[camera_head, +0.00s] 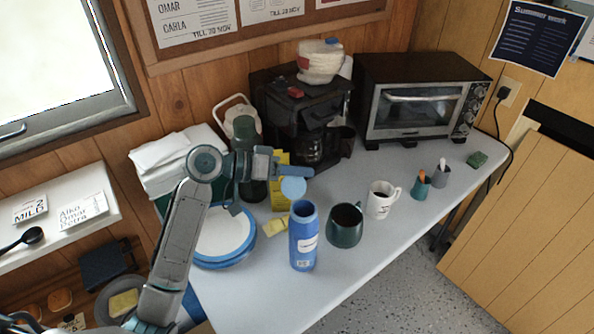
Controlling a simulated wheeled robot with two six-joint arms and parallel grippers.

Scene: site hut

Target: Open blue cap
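A blue bottle (303,246) with a white label stands upright near the table's front edge, its round top facing up. A light-blue round cap (293,187) is apart from the bottle, above and slightly left of its top in the picture. My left gripper (293,175) reaches in from the left and is at the cap's upper edge. It appears shut on the cap, though one finger is hard to make out. My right gripper is out of view.
A dark green mug (345,226) stands close right of the bottle, with a white mug (381,199) beyond. Blue-rimmed plates (222,240) lie left. A yellow box (281,190), coffee maker (300,105) and toaster oven (418,100) stand behind. The table's front right is clear.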

